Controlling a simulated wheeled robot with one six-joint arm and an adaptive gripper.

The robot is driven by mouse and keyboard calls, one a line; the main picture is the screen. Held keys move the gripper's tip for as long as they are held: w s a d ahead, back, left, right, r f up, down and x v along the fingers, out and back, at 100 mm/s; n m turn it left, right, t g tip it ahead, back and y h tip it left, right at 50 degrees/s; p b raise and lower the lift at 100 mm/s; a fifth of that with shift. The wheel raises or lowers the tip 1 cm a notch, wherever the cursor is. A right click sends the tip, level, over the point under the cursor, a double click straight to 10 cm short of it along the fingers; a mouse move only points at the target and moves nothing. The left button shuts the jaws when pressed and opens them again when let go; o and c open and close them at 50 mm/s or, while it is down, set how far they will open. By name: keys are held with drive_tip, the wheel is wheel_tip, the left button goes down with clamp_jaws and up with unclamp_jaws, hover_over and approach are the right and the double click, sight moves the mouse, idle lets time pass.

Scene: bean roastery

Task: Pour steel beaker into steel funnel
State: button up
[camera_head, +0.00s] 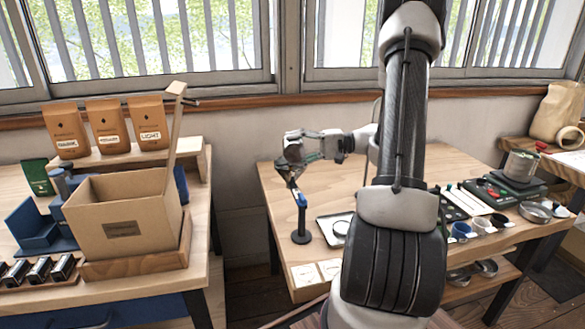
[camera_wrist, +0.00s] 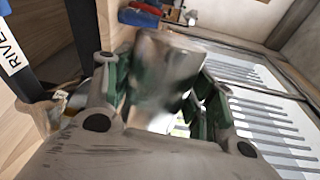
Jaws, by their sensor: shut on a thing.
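In the wrist view the steel beaker (camera_wrist: 165,75), a shiny grey cylinder, sits between the green-padded fingers of my gripper (camera_wrist: 160,95), which is shut on it. In the head view my gripper (camera_head: 292,158) is stretched left over the far left part of the middle table, above a black stand with a blue top (camera_head: 301,205). The beaker is too small and covered there to tell its tilt or contents. I cannot make out the steel funnel with certainty in either view.
A cardboard box (camera_head: 115,222) stands on the left bench, with orange bags (camera_head: 106,128) behind. A white tray (camera_head: 334,230) lies right of the stand. My arm hides the table's middle. A steel bowl (camera_head: 535,211) and a can (camera_head: 521,165) are at the right.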

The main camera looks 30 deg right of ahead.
drive_tip(key=shift+w+d+r+m+g, duration=0.2)
drive_tip(key=shift+w+r+m, duration=0.2)
drive_tip(key=shift+m, duration=0.6)
drive_tip(key=shift+w+d+r+m+g, duration=0.1)
drive_tip(key=shift+w+d+r+m, duration=0.2)
drive_tip(key=shift+m, duration=0.7)
idle(3.9)
drive_tip(key=shift+a, duration=0.1)
